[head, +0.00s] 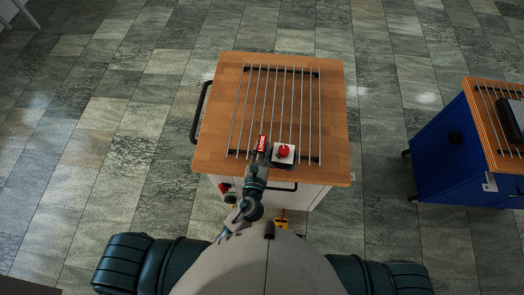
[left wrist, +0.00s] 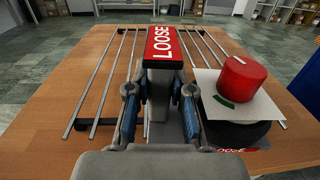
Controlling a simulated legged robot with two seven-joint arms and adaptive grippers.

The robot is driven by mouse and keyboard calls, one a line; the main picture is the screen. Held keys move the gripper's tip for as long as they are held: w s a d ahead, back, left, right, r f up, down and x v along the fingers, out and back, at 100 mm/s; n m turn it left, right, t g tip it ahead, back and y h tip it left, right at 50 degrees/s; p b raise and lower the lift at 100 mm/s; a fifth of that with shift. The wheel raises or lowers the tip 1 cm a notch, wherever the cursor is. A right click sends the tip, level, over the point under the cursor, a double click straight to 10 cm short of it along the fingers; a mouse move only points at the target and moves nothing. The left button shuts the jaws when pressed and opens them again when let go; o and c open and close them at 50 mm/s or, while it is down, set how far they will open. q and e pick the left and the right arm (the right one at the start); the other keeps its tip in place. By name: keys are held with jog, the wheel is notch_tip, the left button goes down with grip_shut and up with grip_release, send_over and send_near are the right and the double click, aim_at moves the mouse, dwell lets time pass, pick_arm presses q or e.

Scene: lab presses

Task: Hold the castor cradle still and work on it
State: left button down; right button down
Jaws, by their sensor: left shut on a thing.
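What I take for the castor cradle stands near the front edge of the wooden cart top. It shows a grey upright block with a red LOOSE label (left wrist: 165,45), and beside it a red knob (left wrist: 243,77) with a white square plate on a dark round base. A second LOOSE label shows partly at the base's foot. In the head view the red knob (head: 284,151) is just right of my left gripper (head: 261,161). My left gripper (left wrist: 160,105) is shut on the grey block, one finger on each side. Whether block and base are joined is hidden. My right gripper is out of view.
A rack of parallel metal rods (head: 276,100) lies across the wooden cart top (head: 335,120). A black handle (head: 199,112) sticks out on the cart's left side. A blue cabinet (head: 440,150) with a wooden top stands to the right. Open tiled floor lies around the cart.

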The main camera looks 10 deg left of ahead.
pick_arm(q)
jog(key=shift+w+a+f, duration=0.1)
jog(key=shift+w+f, duration=0.15)
jog(key=shift+w, duration=0.8)
jog(key=shift+w+a+f, duration=0.1)
jog(key=shift+w+f, duration=0.1)
jog(key=shift+w, duration=0.8)
jog(key=shift+w+a+f, duration=0.1)
jog(key=shift+w+f, duration=0.1)
jog(key=shift+w, duration=0.55)
jog(key=shift+w+a+f, duration=0.1)
jog(key=shift+w+f, duration=0.05)
jog(key=shift+w, duration=0.6)
jog(key=shift+w+a+f, duration=0.1)
jog(key=shift+w+f, duration=0.15)
jog(key=shift+w, duration=0.6)
jog(key=shift+w+a+f, duration=0.1)
jog(key=shift+w+f, duration=0.15)
jog(key=shift+w, duration=0.65)
jog(key=shift+w+a+f, duration=0.1)
jog(key=shift+w+f, duration=0.15)
jog(key=shift+w, duration=0.6)
jog(key=shift+f+b, duration=0.3)
jog(key=shift+b, duration=0.15)
